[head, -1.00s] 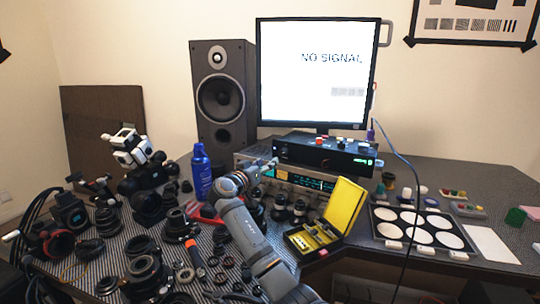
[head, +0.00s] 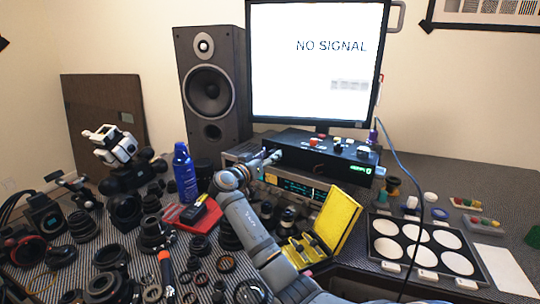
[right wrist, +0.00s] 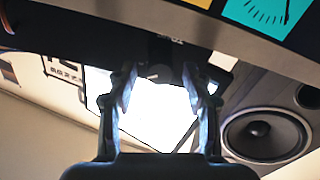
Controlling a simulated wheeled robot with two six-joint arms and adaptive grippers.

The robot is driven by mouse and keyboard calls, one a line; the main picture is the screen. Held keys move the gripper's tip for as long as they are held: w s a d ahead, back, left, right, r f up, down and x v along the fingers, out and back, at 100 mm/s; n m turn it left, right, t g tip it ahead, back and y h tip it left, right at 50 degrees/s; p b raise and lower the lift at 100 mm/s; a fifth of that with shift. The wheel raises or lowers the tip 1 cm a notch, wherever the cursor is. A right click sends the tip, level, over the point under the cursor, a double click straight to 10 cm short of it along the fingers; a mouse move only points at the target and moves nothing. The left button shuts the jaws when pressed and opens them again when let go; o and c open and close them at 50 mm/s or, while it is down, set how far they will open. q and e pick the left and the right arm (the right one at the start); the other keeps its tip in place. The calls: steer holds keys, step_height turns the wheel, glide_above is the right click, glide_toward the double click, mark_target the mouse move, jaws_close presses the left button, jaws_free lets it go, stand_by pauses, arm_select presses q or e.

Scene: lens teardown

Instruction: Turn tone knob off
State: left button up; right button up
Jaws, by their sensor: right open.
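The tone knob appears to be the small dark knob (right wrist: 158,72) with a pale mark, in the right wrist view. It sits at the front of the silver receiver (head: 243,152), which has a lit teal dial (head: 292,183). My right gripper (head: 270,157) is at the left part of the receiver's front in the head view. In the right wrist view its two fingers (right wrist: 161,92) are open, one on each side of the knob. I cannot tell whether they touch it. In the head view the gripper and arm hide the knob. My left gripper is out of view.
A black box (head: 320,156) with knobs and a green readout sits on the receiver. A speaker (head: 211,92) and a monitor (head: 314,70) stand behind. A blue can (head: 185,173), a yellow case (head: 338,218) and many lens parts surround my right arm.

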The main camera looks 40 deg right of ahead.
jaws_close()
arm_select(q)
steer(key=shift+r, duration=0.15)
arm_select(e)
steer(key=shift+n, duration=0.3)
steer(key=n+p, duration=0.2)
steer(key=shift+r+n, duration=0.15)
steer(key=shift+n, duration=0.25)
steer(key=n+p, duration=0.4)
steer(key=n, duration=0.1)
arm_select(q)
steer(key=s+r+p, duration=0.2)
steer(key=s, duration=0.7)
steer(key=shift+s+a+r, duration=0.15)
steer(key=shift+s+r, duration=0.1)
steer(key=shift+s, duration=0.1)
arm_select(e)
steer(key=shift+w+n, duration=0.1)
steer(key=shift+n, duration=1.7)
steer(key=shift+f, duration=0.2)
